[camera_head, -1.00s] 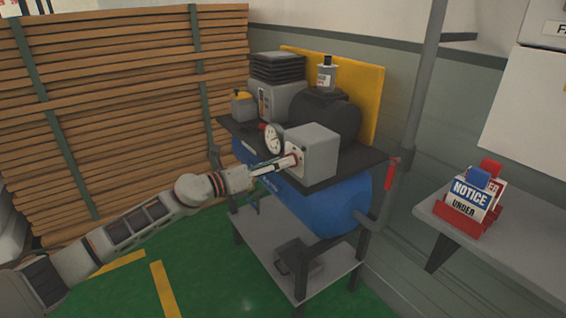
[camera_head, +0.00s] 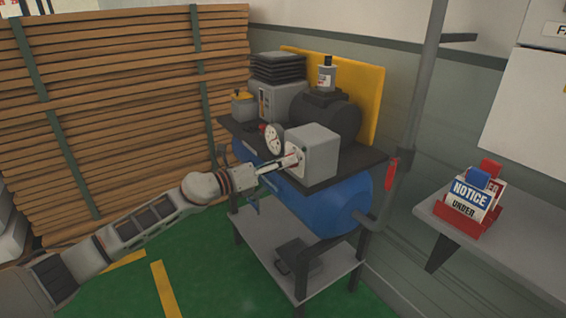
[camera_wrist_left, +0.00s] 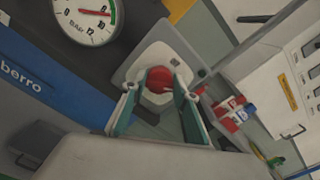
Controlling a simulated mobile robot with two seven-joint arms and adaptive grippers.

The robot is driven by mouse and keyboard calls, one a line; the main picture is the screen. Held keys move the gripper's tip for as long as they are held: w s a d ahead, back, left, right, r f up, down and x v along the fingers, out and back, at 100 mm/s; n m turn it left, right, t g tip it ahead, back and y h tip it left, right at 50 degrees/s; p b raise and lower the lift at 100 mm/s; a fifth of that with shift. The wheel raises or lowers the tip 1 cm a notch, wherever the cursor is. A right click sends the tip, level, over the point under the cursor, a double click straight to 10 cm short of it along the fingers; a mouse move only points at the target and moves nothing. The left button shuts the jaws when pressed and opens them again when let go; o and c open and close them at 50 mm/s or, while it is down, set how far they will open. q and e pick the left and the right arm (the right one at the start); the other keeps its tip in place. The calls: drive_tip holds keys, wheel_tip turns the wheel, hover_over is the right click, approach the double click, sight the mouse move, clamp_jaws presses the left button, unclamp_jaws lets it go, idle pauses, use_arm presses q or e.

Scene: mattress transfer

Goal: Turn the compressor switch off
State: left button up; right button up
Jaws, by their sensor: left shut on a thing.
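The compressor has a blue tank (camera_head: 322,208) and a grey switch box (camera_head: 318,150) on its dark top plate. In the left wrist view a red switch knob (camera_wrist_left: 159,79) sits on a pale plate on the box (camera_wrist_left: 185,52). My left gripper (camera_head: 291,160) reaches the front face of the box. In the left wrist view the fingers of my left gripper (camera_wrist_left: 158,98) are on both sides of the red knob, shut on it. The knob is mostly hidden by the gripper in the head view. My right gripper is not in view.
A round pressure gauge (camera_head: 274,139) stands just left of the box and also shows in the left wrist view (camera_wrist_left: 90,18). A red-handled lever (camera_head: 391,172) is at the right. A shelf (camera_head: 480,238) holds a red sign holder (camera_head: 470,216). Stacked boards (camera_head: 110,100) stand behind left.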

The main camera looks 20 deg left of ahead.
use_arm(q)
drive_tip(key=shift+f+n+p, duration=0.1)
drive_tip(key=shift+n+p, duration=3.8)
drive_tip(key=shift+n, duration=1.9)
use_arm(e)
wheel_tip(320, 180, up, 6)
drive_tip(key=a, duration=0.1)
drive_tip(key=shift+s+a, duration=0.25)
use_arm(q)
drive_tip(key=shift+f, duration=0.1)
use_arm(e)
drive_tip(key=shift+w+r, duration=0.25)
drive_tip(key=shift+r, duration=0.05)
use_arm(q)
drive_tip(key=o, duration=1.1)
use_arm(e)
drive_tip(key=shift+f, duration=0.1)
use_arm(q)
drive_tip(key=shift+a, duration=0.15)
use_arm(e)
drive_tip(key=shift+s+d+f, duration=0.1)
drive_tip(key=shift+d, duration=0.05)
use_arm(q)
drive_tip(key=v, duration=1.2)
